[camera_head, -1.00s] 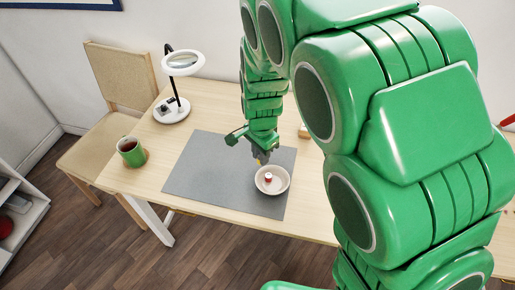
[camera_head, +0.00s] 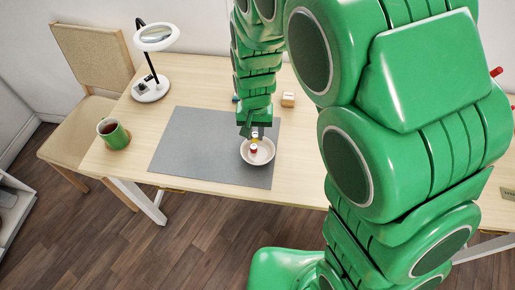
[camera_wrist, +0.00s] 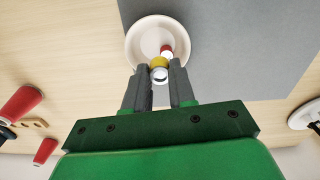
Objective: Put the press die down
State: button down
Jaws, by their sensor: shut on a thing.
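My gripper (camera_wrist: 161,72) is shut on a small piece with a yellow part and a shiny silver round end, which I take to be the press die (camera_wrist: 159,63). The bowl also shows in the wrist view (camera_wrist: 137,42). A small red and white piece (camera_head: 253,149) is in the bowl, close by the die in the picture. I cannot tell whether the die touches it or the bowl.
The bowl stands on a grey mat (camera_head: 195,145) on the wooden table (camera_head: 100,160). A green mug (camera_head: 114,134) and a magnifier lamp (camera_head: 151,88) are at the left. A small wooden block (camera_head: 288,100) is behind. The mat's left part is clear.

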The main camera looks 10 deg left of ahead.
aim_at(262, 157)
jog(key=n, duration=0.2)
jog(key=d+f+n, duration=0.1)
jog(key=shift+d+n, duration=0.1)
jog(key=shift+n, duration=0.3)
jog(key=shift+w+d+f+n, duration=0.15)
jog(key=shift+f+n, duration=0.5)
jog(key=shift+f, duration=0.85)
jog(key=shift+s+d+f+n, duration=0.15)
jog(key=shift+f+n, duration=0.55)
jog(key=shift+f, duration=0.8)
jog(key=shift+w+d+f+n, duration=0.15)
jog(key=shift+f+n, duration=0.5)
jog(key=shift+f, duration=0.85)
jog(key=shift+f, duration=0.1)
jog(key=c, duration=1.2)
grip_release()
jog(key=shift+r, duration=6.15)
